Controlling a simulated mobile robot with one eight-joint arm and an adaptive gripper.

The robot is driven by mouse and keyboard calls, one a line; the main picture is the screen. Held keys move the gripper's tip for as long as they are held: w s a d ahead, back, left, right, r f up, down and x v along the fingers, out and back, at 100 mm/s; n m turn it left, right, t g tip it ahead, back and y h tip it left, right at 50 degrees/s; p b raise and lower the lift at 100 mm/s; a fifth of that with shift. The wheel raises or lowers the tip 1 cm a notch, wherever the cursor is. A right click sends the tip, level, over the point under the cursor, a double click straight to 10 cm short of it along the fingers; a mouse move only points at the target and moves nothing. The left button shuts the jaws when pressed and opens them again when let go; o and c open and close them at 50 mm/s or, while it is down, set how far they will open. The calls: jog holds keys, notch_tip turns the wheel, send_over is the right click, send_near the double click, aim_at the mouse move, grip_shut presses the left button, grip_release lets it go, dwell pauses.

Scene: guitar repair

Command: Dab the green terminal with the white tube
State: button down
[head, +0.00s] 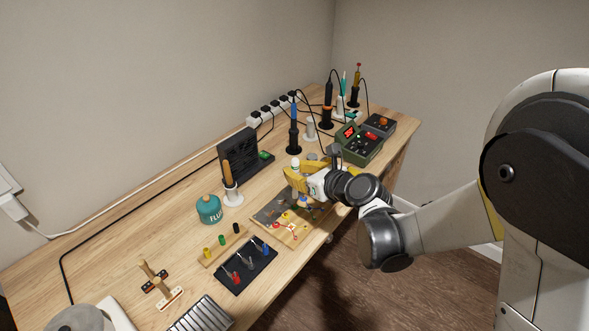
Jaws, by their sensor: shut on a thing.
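My gripper (296,180), with yellow fingers, is over the far end of a wooden board (262,231) with a grey panel. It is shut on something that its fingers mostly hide. A small white piece (295,163) shows just above the fingers, and a white and blue bit (303,202) shows below them. These may be parts of the white tube, but I cannot tell for sure. Small yellow spots and a red-handled tool (286,227) lie on the board. I cannot make out the green terminal; the gripper and wrist cover part of the board.
A teal canister (209,209) and an iron in a white stand (231,191) are left of the board. A black tray (245,265) with screwdrivers lies in front. A green meter (359,144) and several upright irons stand behind.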

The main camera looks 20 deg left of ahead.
aim_at(295, 159)
jog(key=shift+f, duration=0.6)
dwell(1.0)
dwell(0.4)
jog(key=shift+r+p, duration=2.5)
jog(key=shift+r, duration=1.1)
jog(key=d+r, duration=0.2)
jog(key=d, duration=0.6)
jog(key=shift+p, duration=0.35)
